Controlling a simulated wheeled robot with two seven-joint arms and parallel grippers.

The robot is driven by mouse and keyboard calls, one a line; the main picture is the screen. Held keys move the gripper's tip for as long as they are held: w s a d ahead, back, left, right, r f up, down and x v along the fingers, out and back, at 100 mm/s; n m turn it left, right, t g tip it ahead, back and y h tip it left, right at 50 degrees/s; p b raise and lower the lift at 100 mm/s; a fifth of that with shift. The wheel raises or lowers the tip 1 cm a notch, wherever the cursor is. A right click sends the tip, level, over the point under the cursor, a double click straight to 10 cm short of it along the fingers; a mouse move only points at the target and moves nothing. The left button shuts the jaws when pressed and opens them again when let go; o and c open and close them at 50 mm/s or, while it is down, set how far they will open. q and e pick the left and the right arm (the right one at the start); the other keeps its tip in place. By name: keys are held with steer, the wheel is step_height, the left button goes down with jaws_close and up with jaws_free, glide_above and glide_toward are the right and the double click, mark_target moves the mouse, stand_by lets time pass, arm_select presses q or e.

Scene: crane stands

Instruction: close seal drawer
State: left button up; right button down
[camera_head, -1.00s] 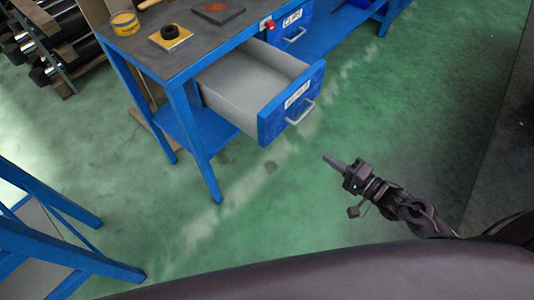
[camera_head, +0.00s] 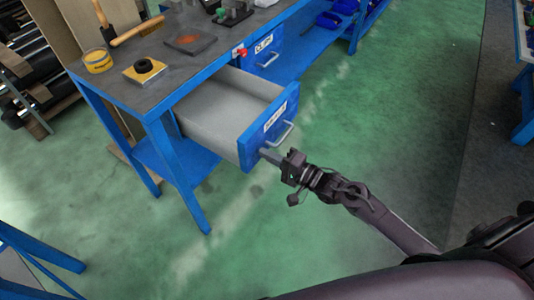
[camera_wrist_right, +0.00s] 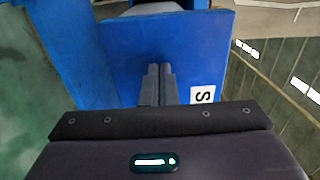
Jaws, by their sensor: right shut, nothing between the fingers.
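The seal drawer (camera_head: 249,144) has a blue front with a white label and a silver handle (camera_head: 281,134). It hangs pulled out from the blue workbench, and its grey inside looks empty. My right gripper (camera_head: 264,153) is shut and empty, its fingertips at the lower part of the drawer front, below the handle. In the right wrist view the shut fingers (camera_wrist_right: 158,72) point at the blue drawer front (camera_wrist_right: 192,48), beside the label (camera_wrist_right: 202,96). I cannot tell whether they touch it. My left gripper is not in view.
The workbench top (camera_head: 190,80) holds a yellow tin (camera_head: 98,61), a black ring on a yellow plate (camera_head: 144,68), a dark pad (camera_head: 189,42) and a hammer (camera_head: 137,31). A second drawer (camera_head: 268,50) looks shut. The green floor right of the drawer is clear.

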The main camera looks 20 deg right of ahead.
steer(key=shift+w+a, duration=0.2)
steer(key=shift+w, duration=0.05)
